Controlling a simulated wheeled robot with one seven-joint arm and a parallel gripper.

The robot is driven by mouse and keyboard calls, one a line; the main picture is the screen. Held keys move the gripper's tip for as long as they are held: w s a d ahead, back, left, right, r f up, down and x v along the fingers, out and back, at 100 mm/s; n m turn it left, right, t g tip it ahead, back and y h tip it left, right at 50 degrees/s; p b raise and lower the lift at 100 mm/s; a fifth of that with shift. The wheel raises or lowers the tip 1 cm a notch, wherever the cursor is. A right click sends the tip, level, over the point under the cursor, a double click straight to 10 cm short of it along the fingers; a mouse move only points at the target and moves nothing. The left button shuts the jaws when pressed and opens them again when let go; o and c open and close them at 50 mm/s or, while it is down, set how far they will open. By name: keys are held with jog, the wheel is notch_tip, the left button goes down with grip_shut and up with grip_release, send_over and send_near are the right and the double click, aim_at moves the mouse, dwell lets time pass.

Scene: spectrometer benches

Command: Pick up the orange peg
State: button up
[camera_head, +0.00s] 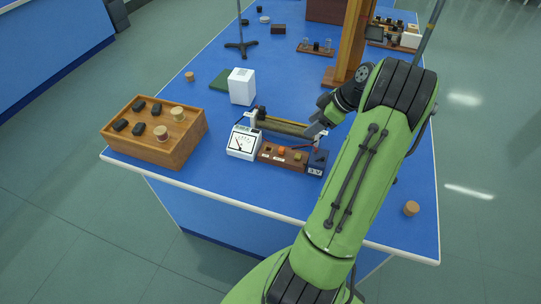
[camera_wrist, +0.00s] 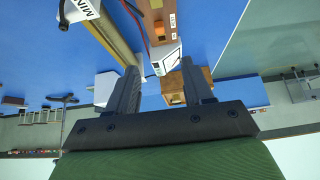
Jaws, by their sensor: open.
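A small orange peg (camera_head: 281,149) sits in a brown wooden block (camera_head: 267,157) on the blue bench in the head view. Part of the wooden block (camera_wrist: 156,8) shows at the top of the wrist view, which looks upside down. My gripper (camera_wrist: 158,72) is open, its two dark fingers apart with nothing held between them. In the head view its dark end (camera_head: 319,116) is behind and to the right of the block, apart from the orange peg.
A white meter (camera_head: 243,142) stands left of the block, a dark blue box (camera_head: 317,163) at its right end, with a brass rod apparatus behind. A wooden tray (camera_head: 135,149) holds dark and cork pieces. A white box (camera_head: 241,87) stands behind. A cork (camera_head: 411,208) lies right.

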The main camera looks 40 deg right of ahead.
jog(key=b, duration=0.2)
send_over(282, 149)
jog(key=s+d, duration=0.2)
jog(key=s, duration=0.1)
jog(key=f, duration=0.9)
jog(key=shift+w+a+f, duration=0.1)
jog(key=shift+w+a, duration=0.1)
jog(key=b+x, duration=0.1)
jog(key=x, duration=0.4)
jog(key=shift+s+f, duration=0.15)
grip_shut()
